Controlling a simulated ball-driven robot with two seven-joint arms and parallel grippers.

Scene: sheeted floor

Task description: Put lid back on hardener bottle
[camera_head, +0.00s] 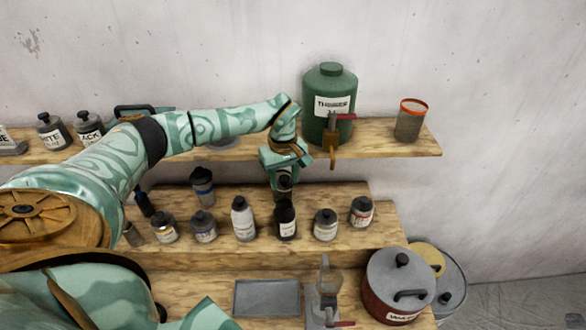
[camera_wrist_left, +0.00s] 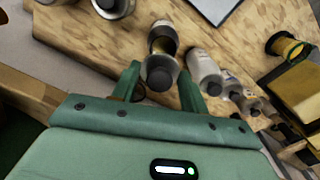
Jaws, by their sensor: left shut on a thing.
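My left gripper (camera_head: 284,178) is above the front row of bottles, over a dark bottle with a pale label (camera_head: 286,222). In the left wrist view its two fingers (camera_wrist_left: 159,74) are on either side of a grey, round lid with a dark knob (camera_wrist_left: 159,77), and it is shut on it. A dark bottle with a pale band (camera_wrist_left: 163,37) shows just beyond the lid in that view. I cannot tell whether the lid touches that bottle. The labels are too small to read, so I cannot confirm which bottle is the hardener. My right gripper is not in view.
A white bottle (camera_head: 242,220) and a grey jar (camera_head: 325,226) stand close on either side. A green thinner container (camera_head: 330,90) with a tap and an orange-rimmed cup (camera_head: 411,120) stand on the upper shelf. A grey tray (camera_head: 267,298) lies below, left of a red pot (camera_head: 398,285).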

